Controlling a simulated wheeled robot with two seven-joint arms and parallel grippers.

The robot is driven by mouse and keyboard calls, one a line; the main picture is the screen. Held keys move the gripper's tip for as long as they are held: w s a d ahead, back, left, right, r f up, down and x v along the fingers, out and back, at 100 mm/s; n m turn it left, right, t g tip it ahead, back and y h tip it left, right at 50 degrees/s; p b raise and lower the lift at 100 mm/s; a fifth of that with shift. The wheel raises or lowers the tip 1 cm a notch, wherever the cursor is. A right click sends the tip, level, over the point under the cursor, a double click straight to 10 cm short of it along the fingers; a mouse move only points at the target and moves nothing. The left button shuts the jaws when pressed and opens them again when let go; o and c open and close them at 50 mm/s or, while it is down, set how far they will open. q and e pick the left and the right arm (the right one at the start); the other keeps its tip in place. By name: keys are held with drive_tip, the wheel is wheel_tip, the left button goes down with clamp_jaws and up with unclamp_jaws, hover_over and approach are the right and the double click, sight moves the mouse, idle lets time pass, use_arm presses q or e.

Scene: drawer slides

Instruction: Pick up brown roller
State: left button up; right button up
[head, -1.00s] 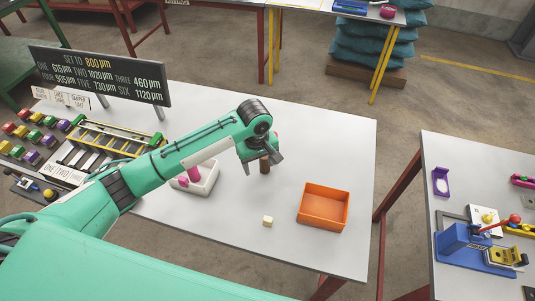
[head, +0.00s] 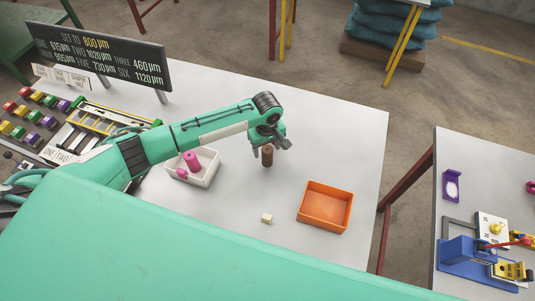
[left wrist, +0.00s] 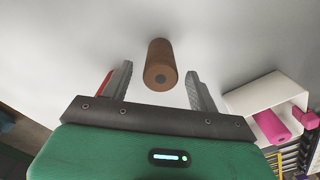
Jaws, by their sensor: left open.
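The brown roller (head: 267,155) stands upright on the white table, and it also shows in the left wrist view (left wrist: 160,66). My left gripper (head: 270,143) is just above and beside it in the head view. In the left wrist view my left gripper (left wrist: 158,88) is open, with one finger on each side of the roller and clear gaps to both. The roller lies between and slightly beyond the fingertips there. My right gripper is not in view.
A white tray (head: 207,178) with a pink roller (head: 191,160) is left of the brown roller. An orange bin (head: 325,206) and a small cream block (head: 266,218) are nearer. Bare table lies behind the roller.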

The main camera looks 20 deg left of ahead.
sight(267, 156)
use_arm(q)
drive_tip(key=shift+f+p, duration=0.45)
drive_tip(key=shift+f, duration=0.1)
wheel_tip(267, 156, down, 3)
drive_tip(key=shift+f+p, duration=0.15)
drive_tip(key=shift+p, duration=0.4)
drive_tip(key=shift+f, duration=0.45)
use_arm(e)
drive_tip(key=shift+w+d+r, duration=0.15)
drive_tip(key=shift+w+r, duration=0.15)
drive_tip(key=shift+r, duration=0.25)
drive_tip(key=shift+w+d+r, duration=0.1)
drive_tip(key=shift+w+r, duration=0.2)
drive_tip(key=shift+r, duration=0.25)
use_arm(q)
drive_tip(key=c, duration=1.2)
drive_tip(key=shift+o, duration=0.2)
drive_tip(key=shift+r, duration=0.1)
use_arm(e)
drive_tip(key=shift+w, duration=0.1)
